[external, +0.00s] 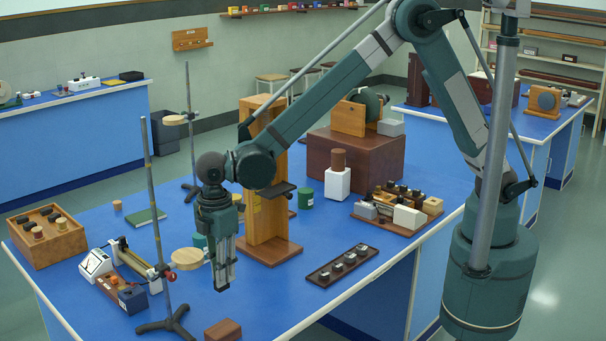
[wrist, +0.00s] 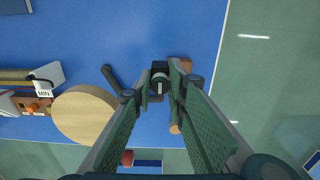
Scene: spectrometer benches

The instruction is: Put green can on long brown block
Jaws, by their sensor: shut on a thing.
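A green can (external: 305,197) stands on the blue bench behind the tall wooden post, well to the right of my gripper. A brown block (external: 222,331) lies near the bench's front edge, cut off by the picture's bottom; in the wrist view a brown piece (wrist: 186,65) shows partly behind the right finger, so its full length is hidden. My gripper (external: 222,287) points down, above and just behind this block. Its fingers (wrist: 160,88) are close together, shut on a small dark object that I cannot identify. The green can is not visible in the wrist view.
A tripod stand (external: 175,326) with a wooden disc (external: 187,259) is close on my gripper's left. A tall wooden post (external: 265,190) rises to its right. A dark tray (external: 342,264) and a white block (external: 337,183) stand farther right.

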